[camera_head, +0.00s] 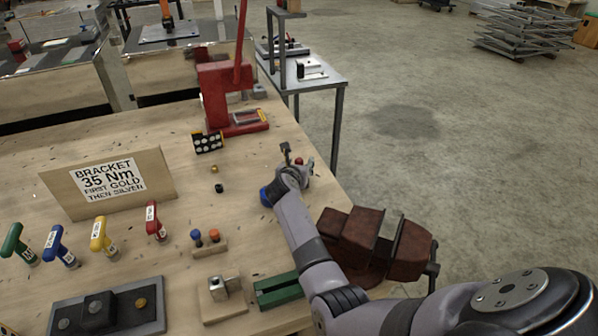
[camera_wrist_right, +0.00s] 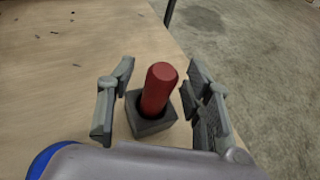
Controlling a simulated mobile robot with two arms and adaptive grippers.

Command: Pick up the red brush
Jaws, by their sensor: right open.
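The red brush shows in the right wrist view as an upright red handle (camera_wrist_right: 159,88) rising from a dark square block (camera_wrist_right: 151,124). My right gripper (camera_wrist_right: 164,108) is open, with one finger on each side of the handle. Gaps show between the fingers and the handle. In the head view my right gripper (camera_head: 297,162) is low over the table near its right edge. Only a small red tip of the brush (camera_head: 299,161) shows there, and the rest is hidden by the gripper. My left gripper is not in view.
A brown-red vise (camera_head: 410,247) stands beside my right arm at the table edge. A red press (camera_head: 222,92) stands behind the gripper. A sign board (camera_head: 105,185), colored T-handle tools and small fixtures fill the left. The table around the brush is mostly clear.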

